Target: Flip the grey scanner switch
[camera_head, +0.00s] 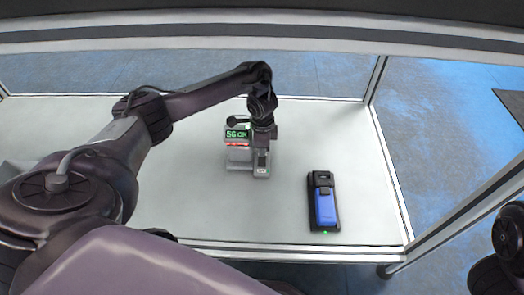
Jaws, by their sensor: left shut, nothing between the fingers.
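The grey scanner (239,156) stands on the white table near its middle. Its small display (237,134) glows green with what looks like "56 OK", and a red line shows just below it. My left gripper (262,156) points down over the right side of the scanner, shut and empty. Its fingertips are at or just above the scanner's right block, where the switch would sit; the switch itself is mostly hidden, and I cannot tell whether they touch it. My right gripper is not in view; only a dark part of my right arm shows at the right edge.
A black holder with a blue item (325,207) lies on the table to the right of the scanner, with a small green light at its front. The table (195,200) is clear around them. A metal frame edges the table, with rails at the back and right.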

